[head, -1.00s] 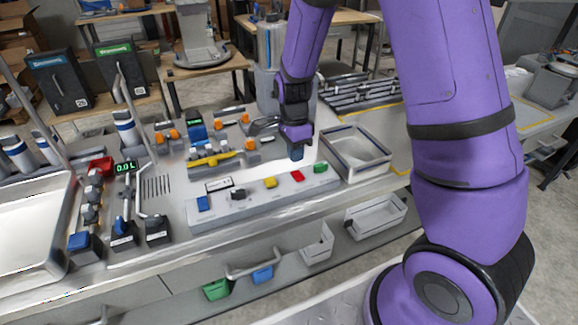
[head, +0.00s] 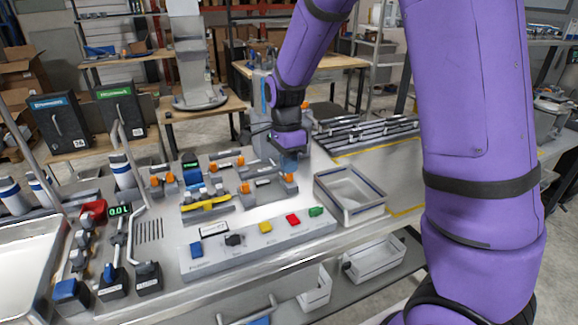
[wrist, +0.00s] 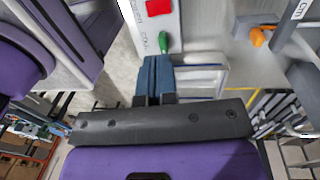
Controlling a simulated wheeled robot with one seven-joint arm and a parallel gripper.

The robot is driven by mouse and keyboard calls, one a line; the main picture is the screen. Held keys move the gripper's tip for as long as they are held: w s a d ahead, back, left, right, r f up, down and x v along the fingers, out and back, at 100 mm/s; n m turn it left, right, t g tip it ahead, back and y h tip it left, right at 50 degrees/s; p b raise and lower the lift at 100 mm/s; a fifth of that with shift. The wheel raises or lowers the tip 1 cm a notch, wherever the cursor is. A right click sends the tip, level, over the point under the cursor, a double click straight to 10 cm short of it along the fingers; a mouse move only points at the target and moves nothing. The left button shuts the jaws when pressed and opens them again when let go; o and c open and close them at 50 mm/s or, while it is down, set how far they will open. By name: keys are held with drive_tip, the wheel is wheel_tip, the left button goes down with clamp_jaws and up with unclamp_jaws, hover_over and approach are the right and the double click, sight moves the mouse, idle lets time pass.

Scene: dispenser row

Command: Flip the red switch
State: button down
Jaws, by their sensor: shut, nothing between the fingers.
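The red switch (head: 293,219) sits on a long grey switch panel (head: 215,265) at the front of the bench, between a yellow switch (head: 265,227) and a green switch (head: 316,211). In the wrist view the red switch (wrist: 158,6) is at the top edge, with the green switch (wrist: 163,42) just below it. My gripper (head: 290,162) is shut and empty, behind and apart from the red switch in the head view. Its blue fingers (wrist: 155,63) lie together in the wrist view, close below the green switch in the picture.
A black switch (head: 234,240) and a blue switch (head: 196,249) are on the panel's left part. An open metal tray (head: 350,195) stands right of the panel. Valves with orange knobs and a yellow lever (head: 207,203) stand behind it. Levers (head: 112,275) rise at left.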

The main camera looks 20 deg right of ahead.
sight(294, 221)
drive_tip(key=shift+s, duration=0.1)
drive_tip(key=shift+s+a, duration=0.1)
drive_tip(key=shift+s, duration=0.5)
drive_tip(key=f, duration=0.4)
drive_tip(key=s+f, duration=0.1)
drive_tip(key=f, duration=0.9)
drive_tip(key=shift+s, duration=0.35)
drive_tip(key=shift+s+f, duration=0.15)
